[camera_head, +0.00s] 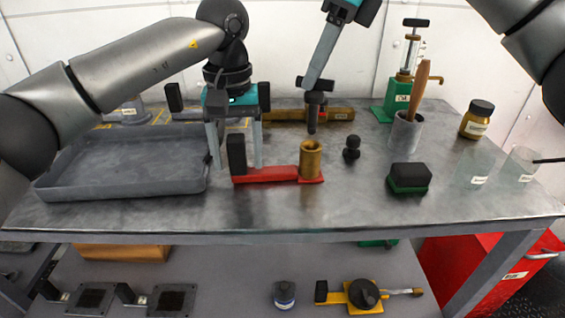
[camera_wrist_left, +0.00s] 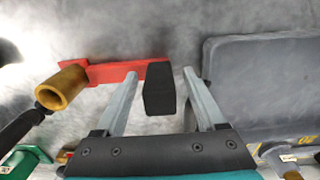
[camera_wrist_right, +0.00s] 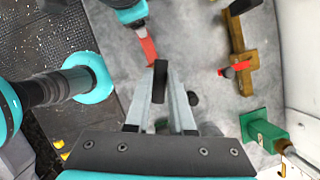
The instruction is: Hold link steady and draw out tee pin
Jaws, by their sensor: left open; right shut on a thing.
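The red link (camera_head: 262,175) lies on the bench, with a black upright grip (camera_head: 236,153) at its left end and a brass socket (camera_head: 310,160) at its right end. My left gripper (camera_head: 236,160) is open, its fingers on either side of the black grip with gaps. The left wrist view shows the same grip (camera_wrist_left: 158,88) between the fingers. My right gripper (camera_head: 317,88) is shut on the dark tee pin (camera_head: 313,118), which hangs clear above and behind the socket. In the right wrist view its black crossbar (camera_wrist_right: 160,80) shows between the fingertips. The socket's mouth looks empty.
A grey tray (camera_head: 125,191) is at left. A brass bar (camera_head: 338,115) lies behind the link. A black knob (camera_head: 351,148), a green-based black block (camera_head: 408,178), a holder with a wooden handle (camera_head: 404,133), a green pump (camera_head: 396,100) and a jar (camera_head: 477,119) stand right.

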